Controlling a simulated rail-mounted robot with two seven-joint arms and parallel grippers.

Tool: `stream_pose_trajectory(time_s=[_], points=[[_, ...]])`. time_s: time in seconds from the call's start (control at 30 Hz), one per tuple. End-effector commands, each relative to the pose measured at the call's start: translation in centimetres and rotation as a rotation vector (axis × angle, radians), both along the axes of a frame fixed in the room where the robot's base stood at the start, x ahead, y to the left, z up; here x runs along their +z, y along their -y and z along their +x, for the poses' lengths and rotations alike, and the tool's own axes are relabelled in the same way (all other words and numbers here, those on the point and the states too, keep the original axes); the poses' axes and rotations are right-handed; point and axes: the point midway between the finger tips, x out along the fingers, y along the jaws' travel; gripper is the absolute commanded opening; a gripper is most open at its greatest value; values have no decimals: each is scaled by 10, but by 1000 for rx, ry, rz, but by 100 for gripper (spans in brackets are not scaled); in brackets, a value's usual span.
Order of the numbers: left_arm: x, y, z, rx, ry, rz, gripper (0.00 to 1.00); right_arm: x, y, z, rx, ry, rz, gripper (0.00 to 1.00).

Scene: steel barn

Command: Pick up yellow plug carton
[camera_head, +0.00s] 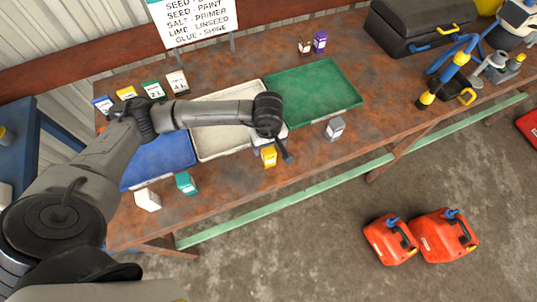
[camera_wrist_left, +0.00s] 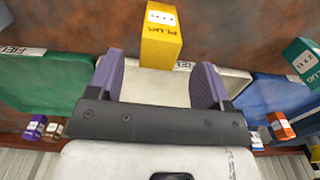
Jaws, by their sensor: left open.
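The yellow plug carton (camera_head: 269,157) stands on the rusty table in front of the cream tray (camera_head: 207,143), near the table's front edge. In the left wrist view the carton (camera_wrist_left: 161,40) shows its "PLUG" lettering, at the top middle beyond the fingertips. My left gripper (camera_head: 283,147) is beside and partly above the carton in the head view, and the wrist hides part of the area behind it. In the left wrist view the gripper (camera_wrist_left: 159,75) has its two purple-grey fingers wide apart, with nothing held. My right gripper does not show.
A blue tray (camera_head: 165,160) and a green tray (camera_head: 335,88) flank the cream tray. A teal carton (camera_head: 186,183), a white carton (camera_head: 147,200) and a grey carton (camera_head: 334,129) stand along the front. Several cartons and a sign (camera_head: 194,20) are behind.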

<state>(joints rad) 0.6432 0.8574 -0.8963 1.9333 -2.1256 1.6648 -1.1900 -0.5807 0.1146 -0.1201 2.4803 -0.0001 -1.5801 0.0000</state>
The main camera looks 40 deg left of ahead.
Motion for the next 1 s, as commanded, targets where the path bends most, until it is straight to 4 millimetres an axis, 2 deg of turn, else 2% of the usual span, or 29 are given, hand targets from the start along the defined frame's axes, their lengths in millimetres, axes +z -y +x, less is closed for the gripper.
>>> stream_pose_trajectory(time_s=[0.1,0.3,0.63,1.0], points=[[-17,0,1,1,-4,0,72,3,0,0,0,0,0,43],[-36,-1,1,0,-2,1,72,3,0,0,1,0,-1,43],[-40,-1,2,0,0,0,71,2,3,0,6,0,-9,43],[-39,-1,1,0,0,0,36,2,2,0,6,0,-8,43]])
